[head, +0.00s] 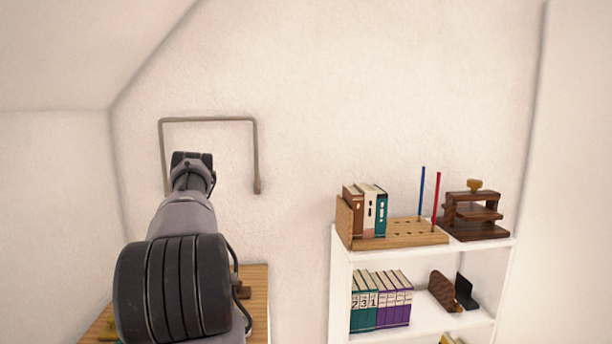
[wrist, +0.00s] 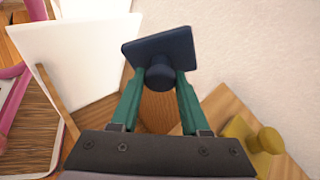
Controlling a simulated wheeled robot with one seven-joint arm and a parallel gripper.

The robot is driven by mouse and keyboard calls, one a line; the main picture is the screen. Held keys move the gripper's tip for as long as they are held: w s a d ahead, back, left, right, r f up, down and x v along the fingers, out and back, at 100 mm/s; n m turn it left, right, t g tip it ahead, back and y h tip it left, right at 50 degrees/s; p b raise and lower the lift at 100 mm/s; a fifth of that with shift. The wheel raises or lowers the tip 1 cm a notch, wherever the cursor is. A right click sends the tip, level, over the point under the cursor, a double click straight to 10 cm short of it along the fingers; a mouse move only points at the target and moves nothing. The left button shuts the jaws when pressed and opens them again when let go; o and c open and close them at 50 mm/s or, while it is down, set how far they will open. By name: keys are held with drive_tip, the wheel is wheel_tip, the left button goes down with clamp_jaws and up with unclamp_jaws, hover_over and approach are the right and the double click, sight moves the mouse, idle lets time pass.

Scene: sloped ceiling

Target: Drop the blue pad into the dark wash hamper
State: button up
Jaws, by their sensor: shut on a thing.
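The blue pad (wrist: 158,48) is a dark blue square plate with a round knob, seen in the wrist view. My gripper (wrist: 160,80) has its two green fingers shut on the knob, with the plate beyond the fingertips. In the head view my arm reaches up in front of the far wall, and the pad is hidden there. I cannot make out a dark wash hamper in either view.
A wooden surface (head: 255,285) lies below my arm, and a yellow knobbed pad (wrist: 258,137) rests on wood in the wrist view. A white shelf (head: 340,290) with books stands right. A bent metal rail (head: 210,119) is on the wall. A white panel (wrist: 80,60) stands left.

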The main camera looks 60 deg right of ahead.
drive_tip(key=shift+f, duration=0.15)
drive_tip(key=o, duration=1.3)
drive_tip(key=v, duration=1)
drive_tip(key=shift+s+d, duration=0.15)
drive_tip(key=shift+d, duration=0.2)
